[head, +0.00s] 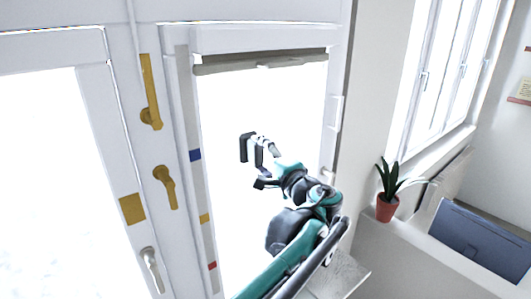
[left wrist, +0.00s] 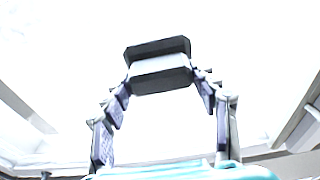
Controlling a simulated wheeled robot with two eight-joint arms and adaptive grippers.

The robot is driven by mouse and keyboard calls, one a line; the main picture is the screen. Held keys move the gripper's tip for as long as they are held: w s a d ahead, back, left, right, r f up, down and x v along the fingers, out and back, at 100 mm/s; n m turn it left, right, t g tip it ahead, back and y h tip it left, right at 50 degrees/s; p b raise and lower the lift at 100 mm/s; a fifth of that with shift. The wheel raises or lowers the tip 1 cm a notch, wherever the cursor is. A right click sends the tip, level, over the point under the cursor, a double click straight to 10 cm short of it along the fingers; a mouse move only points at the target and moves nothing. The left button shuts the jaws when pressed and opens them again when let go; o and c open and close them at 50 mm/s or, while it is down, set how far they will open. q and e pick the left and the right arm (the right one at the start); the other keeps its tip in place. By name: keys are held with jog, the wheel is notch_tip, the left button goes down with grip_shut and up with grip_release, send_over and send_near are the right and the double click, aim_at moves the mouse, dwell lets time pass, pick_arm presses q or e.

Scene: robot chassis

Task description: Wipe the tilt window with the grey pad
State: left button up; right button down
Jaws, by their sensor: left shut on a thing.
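The tilt window (head: 228,105) stands in the middle of the head view, with a white frame and a bright, washed-out pane. My left gripper (head: 258,153) is in front of the pane, its arm rising from below. It is shut on the grey pad (head: 246,147), which looks dark from the side. I cannot tell whether the pad touches the glass. My right gripper is not in view.
Gold handles (head: 165,187) and a silver handle (head: 151,270) stick out left of the window. A potted plant (head: 387,207) stands on a white ledge at the right, near a dark blue panel (head: 480,245). Another window (head: 440,75) is at the upper right.

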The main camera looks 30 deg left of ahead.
pick_arm(q)
jog(key=shift+r+p, duration=0.6)
jog(key=shift+r, duration=0.2)
jog(key=w+d, duration=0.4)
jog(key=w, duration=0.7)
jog(key=shift+d, duration=0.3)
jog(key=shift+w, duration=0.1)
jog(key=shift+w+b+v, duration=0.15)
jog(key=shift+b+v, duration=0.05)
jog(key=shift+v, duration=1.25)
jog(key=shift+w+b+v, duration=0.1)
jog(key=shift+b+v, duration=0.05)
jog(key=shift+v, duration=1.3)
jog(key=shift+d, duration=0.2)
jog(key=v, duration=0.3)
jog(key=shift+w+d, duration=0.1)
jog(key=shift+w, duration=0.05)
